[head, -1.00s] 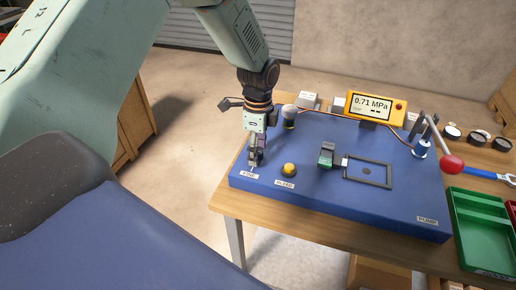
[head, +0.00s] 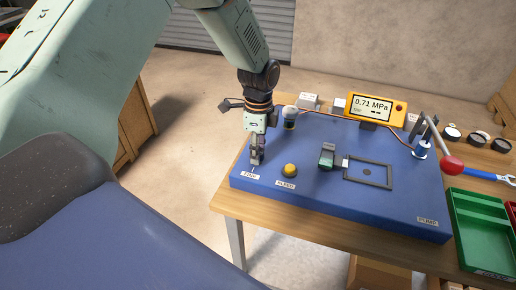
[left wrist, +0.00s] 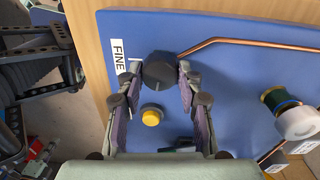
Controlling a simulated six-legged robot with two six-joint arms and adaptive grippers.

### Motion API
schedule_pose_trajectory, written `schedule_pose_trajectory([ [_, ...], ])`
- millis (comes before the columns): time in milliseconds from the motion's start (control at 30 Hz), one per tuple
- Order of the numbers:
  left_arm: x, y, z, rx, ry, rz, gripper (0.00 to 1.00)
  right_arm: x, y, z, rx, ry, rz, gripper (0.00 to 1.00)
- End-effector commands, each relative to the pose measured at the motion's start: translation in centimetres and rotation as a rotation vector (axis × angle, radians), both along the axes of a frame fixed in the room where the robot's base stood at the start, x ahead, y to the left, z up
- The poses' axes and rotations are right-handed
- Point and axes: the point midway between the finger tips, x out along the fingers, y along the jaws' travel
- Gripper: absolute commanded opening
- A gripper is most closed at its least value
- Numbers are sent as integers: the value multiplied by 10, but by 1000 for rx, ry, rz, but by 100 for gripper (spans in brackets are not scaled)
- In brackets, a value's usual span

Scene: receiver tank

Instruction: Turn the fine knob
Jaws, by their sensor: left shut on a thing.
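The fine knob (left wrist: 159,71) is a dark round knob with a pale pointer line on the blue panel, beside the FINE label (left wrist: 118,54). My left gripper (left wrist: 161,74) has its two fingers on either side of the knob, shut on it. In the head view my left gripper (head: 257,160) points down at the panel's left front corner, just behind the label, and hides the knob. The yellow-framed gauge (head: 370,106) reads 0.71 MPa. My right gripper is in neither view.
A yellow bleed knob (head: 289,170) stands right of my left gripper. A black frame (head: 368,171), a green-topped block (head: 327,155) and a red-ended pump lever (head: 451,165) lie further right. A copper line (left wrist: 245,42) runs from near the knob. Green trays (head: 480,230) stand at the right.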

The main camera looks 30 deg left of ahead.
Motion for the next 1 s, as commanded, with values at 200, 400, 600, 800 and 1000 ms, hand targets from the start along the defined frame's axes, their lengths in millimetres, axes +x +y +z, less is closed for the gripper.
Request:
schedule_pose_trajectory([
  [200, 0, 1, 4, 1, 2, 167, 5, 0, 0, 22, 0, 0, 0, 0],
  [400, 0, 1, 2, 2, 1, 319, 5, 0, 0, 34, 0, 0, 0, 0],
  [600, 0, 1, 1, 1, 0, 361, 5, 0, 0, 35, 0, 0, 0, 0],
  [800, 0, 1, 0, 0, 0, 359, 5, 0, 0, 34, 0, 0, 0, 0],
  [1000, 0, 1, 0, 0, 0, 358, 52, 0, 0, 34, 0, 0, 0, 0],
])
